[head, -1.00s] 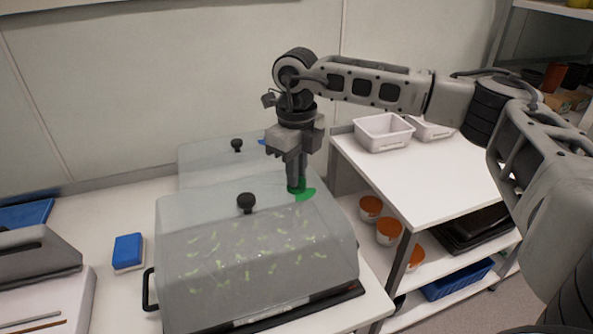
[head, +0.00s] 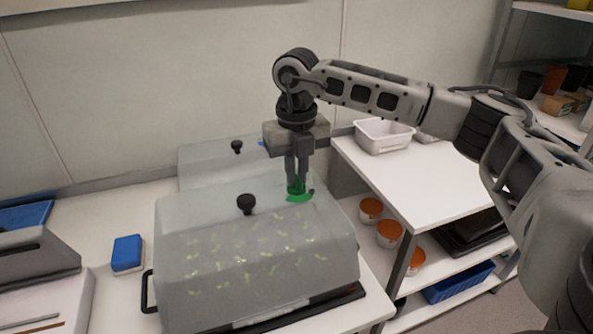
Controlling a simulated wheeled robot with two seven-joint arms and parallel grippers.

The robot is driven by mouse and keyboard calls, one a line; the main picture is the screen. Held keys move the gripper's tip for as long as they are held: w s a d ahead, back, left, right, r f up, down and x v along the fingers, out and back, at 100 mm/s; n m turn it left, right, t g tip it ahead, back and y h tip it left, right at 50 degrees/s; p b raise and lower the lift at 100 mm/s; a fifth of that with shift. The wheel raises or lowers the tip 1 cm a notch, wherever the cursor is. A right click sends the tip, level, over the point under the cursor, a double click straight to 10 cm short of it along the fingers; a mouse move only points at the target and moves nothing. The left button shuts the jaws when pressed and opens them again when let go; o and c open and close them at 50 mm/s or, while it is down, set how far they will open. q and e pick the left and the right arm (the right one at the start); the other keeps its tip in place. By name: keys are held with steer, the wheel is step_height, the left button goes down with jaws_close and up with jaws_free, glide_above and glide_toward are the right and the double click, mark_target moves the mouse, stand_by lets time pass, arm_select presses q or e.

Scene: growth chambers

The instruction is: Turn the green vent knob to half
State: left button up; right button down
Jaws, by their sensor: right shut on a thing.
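The green vent knob (head: 299,198) sits on top of the front growth chamber's clear lid (head: 200,215), near its back right corner. My right gripper (head: 297,188) points straight down from above and is shut on the green knob. Its fingers hide part of the knob, so its exact setting is hard to read. Several pale green seedlings show through the lid. My left gripper is not in view.
A second clear chamber (head: 205,160) with a black lid knob (head: 237,147) stands behind. The front lid has its own black knob (head: 246,204). A blue sponge (head: 127,253) lies at left. A white cart (head: 420,185) with a white bin (head: 383,135) stands at right.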

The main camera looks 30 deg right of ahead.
stand_by(0.3)
steer(key=c, duration=1.5)
jaws_free()
steer(key=shift+r, duration=0.15)
steer(key=shift+r, duration=0.3)
step_height(320, 180, up, 15)
steer(key=shift+r, duration=0.1)
